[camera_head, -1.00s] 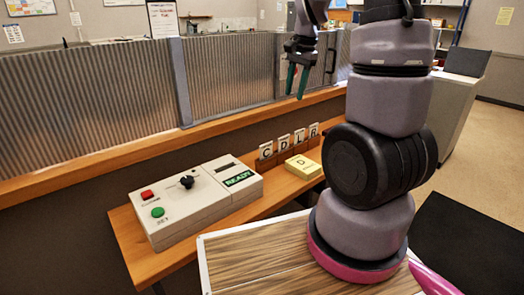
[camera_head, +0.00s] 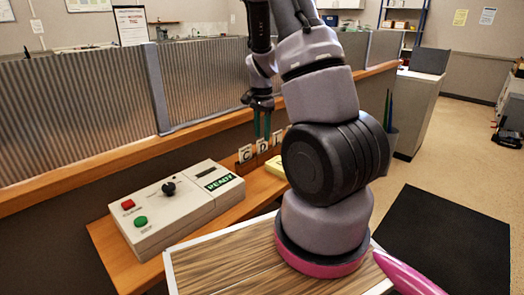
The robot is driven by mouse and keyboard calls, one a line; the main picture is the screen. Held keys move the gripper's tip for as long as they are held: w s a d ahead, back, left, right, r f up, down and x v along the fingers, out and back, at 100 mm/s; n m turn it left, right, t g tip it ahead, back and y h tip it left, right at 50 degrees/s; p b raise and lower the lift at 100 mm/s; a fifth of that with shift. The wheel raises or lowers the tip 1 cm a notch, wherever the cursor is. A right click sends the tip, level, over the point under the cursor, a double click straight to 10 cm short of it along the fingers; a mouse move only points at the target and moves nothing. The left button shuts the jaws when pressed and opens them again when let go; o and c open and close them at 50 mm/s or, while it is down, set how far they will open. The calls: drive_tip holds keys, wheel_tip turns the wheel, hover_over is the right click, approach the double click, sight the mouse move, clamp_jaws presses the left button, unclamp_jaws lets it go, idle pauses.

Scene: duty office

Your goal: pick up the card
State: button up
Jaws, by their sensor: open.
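Small white lettered cards stand upright in a row on the wooden shelf: a C card (camera_head: 245,153), a D card (camera_head: 262,146) and an L card (camera_head: 277,137), with another card partly hidden behind my arm. A yellow block (camera_head: 277,167) lies in front of them, also partly hidden by my arm. My gripper (camera_head: 262,134) points down with its green fingers apart and empty. In the picture its fingertips are just above the D card; I cannot tell the exact distance or whether they touch it.
A grey control box (camera_head: 180,212) with red and green buttons, a black knob and a green READY label sits left on the wooden shelf (camera_head: 112,246). A corrugated partition (camera_head: 75,115) with a wooden ledge stands behind.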

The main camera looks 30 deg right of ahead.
sight(262, 139)
wheel_tip(262, 139, down, 3)
drive_tip(key=shift+s+f, duration=0.1)
drive_tip(key=shift+s, duration=0.05)
clamp_jaws()
wheel_tip(262, 139, up, 10)
drive_tip(key=shift+r, duration=0.1)
idle(0.6)
